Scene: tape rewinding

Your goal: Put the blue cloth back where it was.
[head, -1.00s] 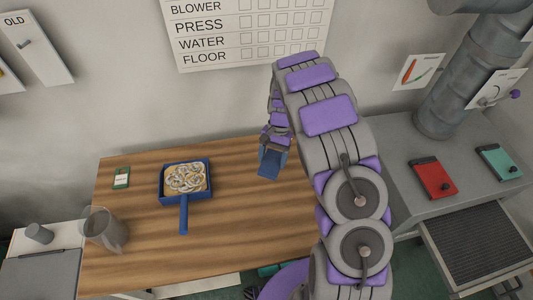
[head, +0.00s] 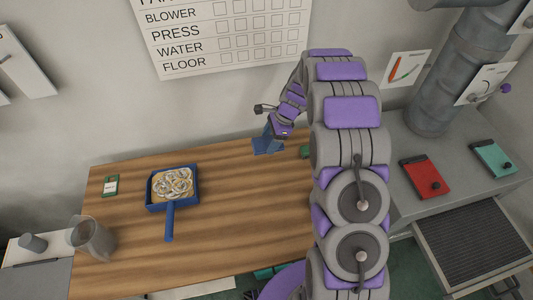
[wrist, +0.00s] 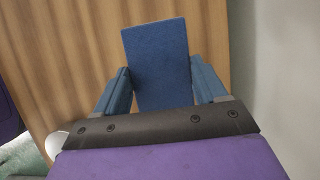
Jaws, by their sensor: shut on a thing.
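The blue cloth (head: 266,146) is at the back right of the wooden table, under my gripper (head: 276,133). It looks flat and stiff, like a small rectangle. In the wrist view the cloth (wrist: 158,62) stands out between the two blue fingers of my gripper (wrist: 165,84), with wood grain behind it. My gripper is shut on the cloth. I cannot tell whether the cloth's lower edge touches the table.
The wooden table (head: 240,200) has free room around the middle. A blue pan (head: 170,205) with rings in it, a green card (head: 111,186) and a clear jug (head: 92,238) stand left. A green object (head: 305,151) is partly behind my arm. Red (head: 425,177) and teal (head: 492,158) pads lie right.

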